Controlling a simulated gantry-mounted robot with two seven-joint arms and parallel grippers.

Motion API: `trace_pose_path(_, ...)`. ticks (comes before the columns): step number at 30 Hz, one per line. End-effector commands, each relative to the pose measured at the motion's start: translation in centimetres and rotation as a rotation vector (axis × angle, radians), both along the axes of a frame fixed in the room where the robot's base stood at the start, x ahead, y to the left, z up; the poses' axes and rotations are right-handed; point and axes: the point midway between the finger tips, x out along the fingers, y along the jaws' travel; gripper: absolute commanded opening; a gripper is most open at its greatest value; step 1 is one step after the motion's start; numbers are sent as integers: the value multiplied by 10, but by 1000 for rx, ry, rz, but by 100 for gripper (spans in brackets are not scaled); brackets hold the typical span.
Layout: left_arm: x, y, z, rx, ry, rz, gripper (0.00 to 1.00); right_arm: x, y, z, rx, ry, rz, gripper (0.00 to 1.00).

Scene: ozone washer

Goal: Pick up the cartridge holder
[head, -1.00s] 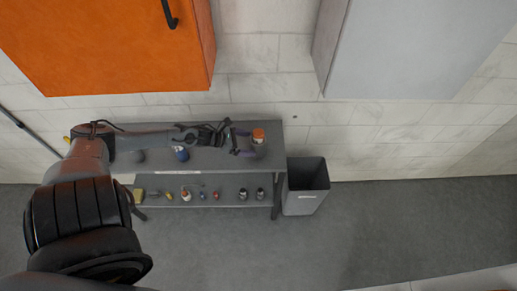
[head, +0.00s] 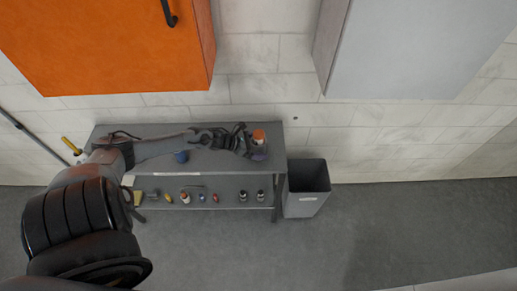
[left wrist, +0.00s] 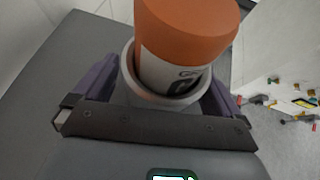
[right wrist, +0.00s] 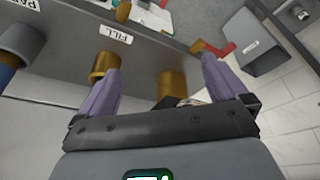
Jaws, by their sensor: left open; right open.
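The cartridge holder (left wrist: 130,92) is a pale grey ring-shaped cup with an orange-topped white cartridge (left wrist: 186,45) standing in it. In the head view the orange top (head: 258,135) shows near the right end of the bench top. My left gripper (head: 250,151) is at the holder. In the left wrist view its purple fingers (left wrist: 160,85) are open, one on each side of the holder; whether they touch it I cannot tell. The holder's lower part is hidden. My right gripper (right wrist: 160,75) is open, seen only in its wrist view, with no cartridge holder between its fingers.
The grey bench (head: 225,168) has a lower shelf with several small items. A blue item (head: 181,156) stands on its top. A grey bin (head: 307,190) is right of the bench. An orange cabinet (head: 110,45) and a grey cabinet (head: 410,45) hang above. Floor at right is clear.

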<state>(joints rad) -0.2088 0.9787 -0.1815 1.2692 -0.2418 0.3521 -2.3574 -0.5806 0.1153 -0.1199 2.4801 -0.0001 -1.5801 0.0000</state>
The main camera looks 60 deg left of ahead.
Motion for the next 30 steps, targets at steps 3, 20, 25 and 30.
trace_pose_path(3, 0, 0, 0, 0, 0, 0, 91, 0, 0, 0, 0, 0, 0, 100)
trace_pose_path(20, 1, 0, 2, 0, -3, 0, 38, 0, -2, 0, -8, 1, 6, 100)
trace_pose_path(25, 1, 0, 5, 0, -3, 0, 38, 0, -2, 1, -8, 1, 6, 100)
trace_pose_path(30, 0, 1, 16, 2, -3, -1, 38, 0, -2, 4, -8, 1, 6, 100)
